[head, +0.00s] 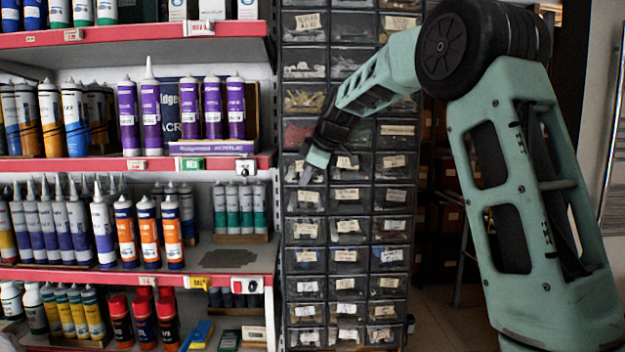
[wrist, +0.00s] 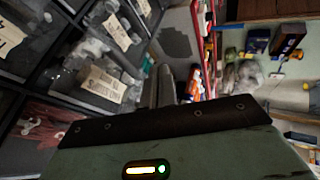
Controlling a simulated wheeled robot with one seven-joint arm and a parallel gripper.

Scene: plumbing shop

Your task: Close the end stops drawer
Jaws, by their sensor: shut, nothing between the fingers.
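A tall dark cabinet of small clear-fronted drawers (head: 346,232) stands in the middle of the head view, each front with a pale handwritten label. The writing is too small to read, so I cannot tell which drawer is the end stops drawer. I cannot make out a drawer clearly pulled out. My gripper (head: 306,173) is at the left column, around mid-height, and hides part of the fronts there. In the wrist view my gripper (wrist: 164,87) is shut and empty, with labelled drawer fronts (wrist: 98,84) to its left. Contact with a front cannot be told.
Red-edged shelves (head: 140,165) with tubes and cartridges stand directly left of the cabinet. They also show at the right of the wrist view (wrist: 196,35). A darker area with more bins (head: 436,190) lies behind my arm at the right, above bare floor.

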